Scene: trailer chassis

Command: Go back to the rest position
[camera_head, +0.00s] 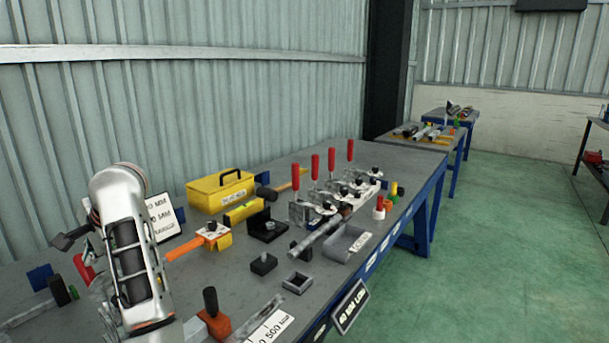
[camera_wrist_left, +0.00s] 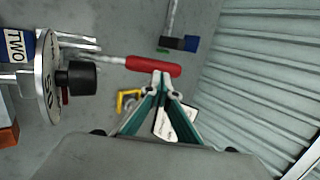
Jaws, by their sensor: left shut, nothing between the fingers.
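My left arm comes in at the left of the head view, over the workbench (camera_head: 225,275). My left gripper (camera_wrist_left: 162,80) shows in the left wrist view with its green-sided fingers brought together at the tips and nothing between them. In the head view it is mostly hidden behind my arm. A red handle (camera_wrist_left: 152,65) lies just beyond the fingertips in the wrist view; whether they touch it cannot be told. The red handle also shows partly in the head view (camera_head: 84,268). My right gripper is in neither view.
A yellow toolbox (camera_head: 220,191), red-handled toggle clamps (camera_head: 331,180), a grey bracket (camera_head: 346,243) and small blocks crowd the workbench. A corrugated wall (camera_head: 200,110) runs behind it. Green floor (camera_head: 480,240) is clear on the right. More tables (camera_head: 440,142) stand farther back.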

